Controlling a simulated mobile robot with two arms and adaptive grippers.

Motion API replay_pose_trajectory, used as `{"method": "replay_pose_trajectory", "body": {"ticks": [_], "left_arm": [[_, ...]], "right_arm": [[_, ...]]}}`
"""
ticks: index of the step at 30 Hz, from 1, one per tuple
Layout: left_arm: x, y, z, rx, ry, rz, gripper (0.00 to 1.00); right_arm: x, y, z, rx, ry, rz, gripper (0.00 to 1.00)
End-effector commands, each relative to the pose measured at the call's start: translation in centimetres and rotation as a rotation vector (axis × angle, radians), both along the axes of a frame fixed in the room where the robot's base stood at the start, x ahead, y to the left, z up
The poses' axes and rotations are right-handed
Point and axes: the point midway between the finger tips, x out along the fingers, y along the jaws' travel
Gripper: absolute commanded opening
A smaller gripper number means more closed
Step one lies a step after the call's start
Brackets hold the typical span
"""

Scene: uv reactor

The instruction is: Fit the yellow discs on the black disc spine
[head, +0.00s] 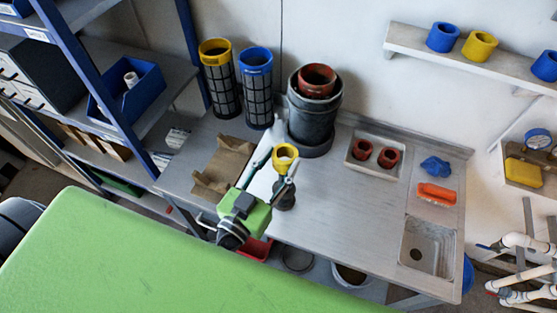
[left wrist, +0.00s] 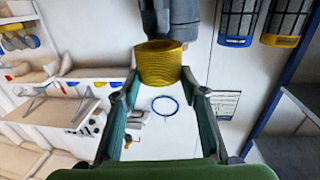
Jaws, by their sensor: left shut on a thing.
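My left gripper (head: 276,166) is shut on a yellow ring-shaped disc piece (head: 285,151) above the steel bench. In the left wrist view the ribbed yellow piece (left wrist: 160,64) sits between the fingertips (left wrist: 160,84). A dark upright piece (head: 285,199), which looks like the black disc spine, stands on the bench just under the yellow piece in the head view. I cannot tell whether the two touch; the arm and fingers hide part of it. My right gripper is not in view.
Behind stand two mesh cylinders, one yellow-topped (head: 217,82) and one blue-topped (head: 256,90), and a big dark pot (head: 313,120). A cardboard piece (head: 223,165) lies left. A tray (head: 359,164) holds two reddish-brown cups. The bench (head: 345,215) is clear before the sink (head: 427,250).

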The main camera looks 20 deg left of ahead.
Motion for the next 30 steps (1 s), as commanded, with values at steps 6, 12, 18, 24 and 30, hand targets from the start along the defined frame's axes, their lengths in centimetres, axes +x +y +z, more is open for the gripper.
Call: {"method": "replay_pose_trajectory", "body": {"ticks": [6, 12, 18, 24, 30], "left_arm": [[0.0, 0.0, -0.03, 0.001, 0.0, 0.0, 0.18], [0.0, 0.0, -0.03, 0.001, 0.0, 0.0, 0.18], [-0.01, -0.01, -0.07, 0.0, 0.0, 0.0, 0.18], [-0.02, -0.03, -0.14, 0.001, 0.0, -0.001, 0.18], [-0.02, -0.03, -0.13, 0.0, 0.0, -0.001, 0.18]], "right_arm": [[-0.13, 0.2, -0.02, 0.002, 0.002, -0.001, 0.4], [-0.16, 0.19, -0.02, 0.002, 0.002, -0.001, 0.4], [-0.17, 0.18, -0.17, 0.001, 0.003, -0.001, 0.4], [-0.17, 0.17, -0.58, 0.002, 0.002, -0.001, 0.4], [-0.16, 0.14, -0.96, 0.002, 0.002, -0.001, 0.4]]}}
